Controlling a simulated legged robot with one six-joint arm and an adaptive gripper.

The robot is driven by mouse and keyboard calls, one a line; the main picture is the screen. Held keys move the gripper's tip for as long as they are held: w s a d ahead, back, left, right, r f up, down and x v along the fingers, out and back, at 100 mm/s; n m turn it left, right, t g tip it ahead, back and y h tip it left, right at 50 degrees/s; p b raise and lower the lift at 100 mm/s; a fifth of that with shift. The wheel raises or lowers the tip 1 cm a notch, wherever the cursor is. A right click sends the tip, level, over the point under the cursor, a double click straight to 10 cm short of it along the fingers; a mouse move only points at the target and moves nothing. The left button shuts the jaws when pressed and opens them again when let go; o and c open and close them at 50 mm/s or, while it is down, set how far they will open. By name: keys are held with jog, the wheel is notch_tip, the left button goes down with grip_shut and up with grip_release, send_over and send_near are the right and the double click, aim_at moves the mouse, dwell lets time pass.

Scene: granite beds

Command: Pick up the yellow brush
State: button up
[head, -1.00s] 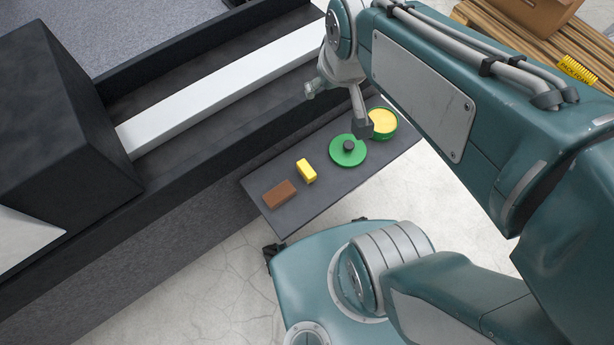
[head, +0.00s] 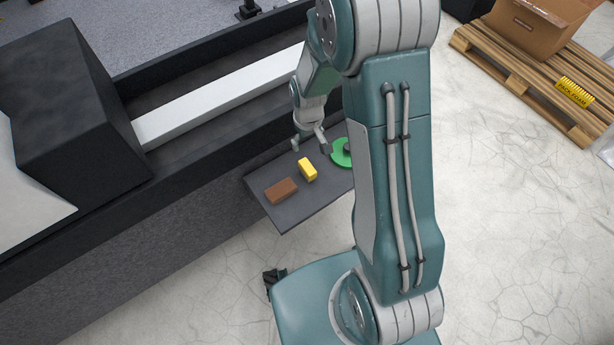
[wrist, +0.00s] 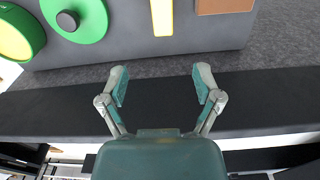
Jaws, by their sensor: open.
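The yellow brush (head: 307,169) is a small yellow block lying on the dark grey shelf (head: 322,202) beside the granite bed. It also shows at the top edge of the wrist view (wrist: 162,16), partly cut off. My gripper (head: 309,140) is open and empty, just beyond the brush on the bed side, apart from it. In the wrist view its two fingers (wrist: 160,88) are spread wide, with the brush ahead and roughly between their lines.
A brown block (head: 281,190) lies left of the brush. A green lid with a dark knob (head: 341,152) lies to its right, partly behind my arm. A green tin with yellow contents (wrist: 17,36) is at the wrist view's left edge. A dark bed wall (head: 215,150) runs along the shelf.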

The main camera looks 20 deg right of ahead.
send_over(308, 168)
notch_tip(308, 168, down, 5)
jog(key=shift+a+r, duration=0.1)
jog(key=shift+r, duration=0.1)
notch_tip(308, 168, down, 11)
jog(key=shift+r, duration=0.2)
jog(key=shift+c, duration=0.3)
grip_shut()
